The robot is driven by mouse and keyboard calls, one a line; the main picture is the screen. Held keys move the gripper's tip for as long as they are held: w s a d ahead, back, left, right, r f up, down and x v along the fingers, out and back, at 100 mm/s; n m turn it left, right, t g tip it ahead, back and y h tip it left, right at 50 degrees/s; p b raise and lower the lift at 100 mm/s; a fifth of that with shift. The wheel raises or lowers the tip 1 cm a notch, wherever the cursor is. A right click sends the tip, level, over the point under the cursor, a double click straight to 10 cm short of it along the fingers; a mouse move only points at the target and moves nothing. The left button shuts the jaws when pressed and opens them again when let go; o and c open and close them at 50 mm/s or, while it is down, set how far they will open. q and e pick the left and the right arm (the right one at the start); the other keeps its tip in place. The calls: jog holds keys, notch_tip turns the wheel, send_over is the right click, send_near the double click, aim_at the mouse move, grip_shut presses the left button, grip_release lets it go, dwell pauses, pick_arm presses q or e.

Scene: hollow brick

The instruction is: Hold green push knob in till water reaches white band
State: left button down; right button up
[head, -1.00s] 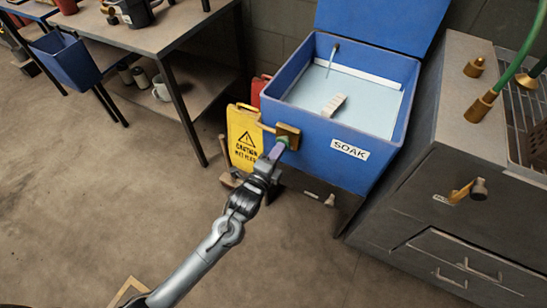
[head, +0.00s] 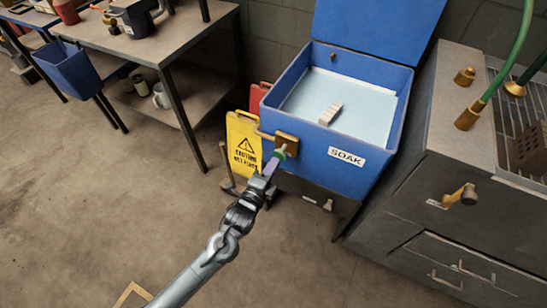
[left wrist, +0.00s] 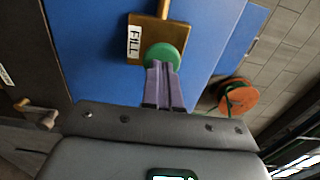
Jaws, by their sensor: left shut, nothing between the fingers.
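The green push knob (head: 282,151) sticks out of the brass plate on the front of the blue soak tank (head: 318,152). It also shows in the left wrist view (left wrist: 162,54), beside a FILL label. My left gripper (head: 273,164) is shut and empty, its purple fingertips at the knob's face; whether they touch it I cannot tell. Pale blue water (head: 365,103) stands high in the tank, with no stream at the spout (head: 333,57). The white band on the back wall (head: 372,86) shows only as a thin pale line at the water's edge. My right gripper is out of view.
A pale hollow brick (head: 330,113) sits in the tank. A yellow caution sign (head: 243,145) stands left of the tank. A grey cabinet (head: 420,170) with a brass valve is on the right, a workbench (head: 150,65) at the left. The floor in front is clear.

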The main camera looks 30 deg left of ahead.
pick_arm(q)
jog(key=s+p, duration=0.3)
jog(key=s, duration=0.8)
jog(key=shift+w, duration=0.1)
jog(key=shift+a, duration=0.1)
dwell(0.7)
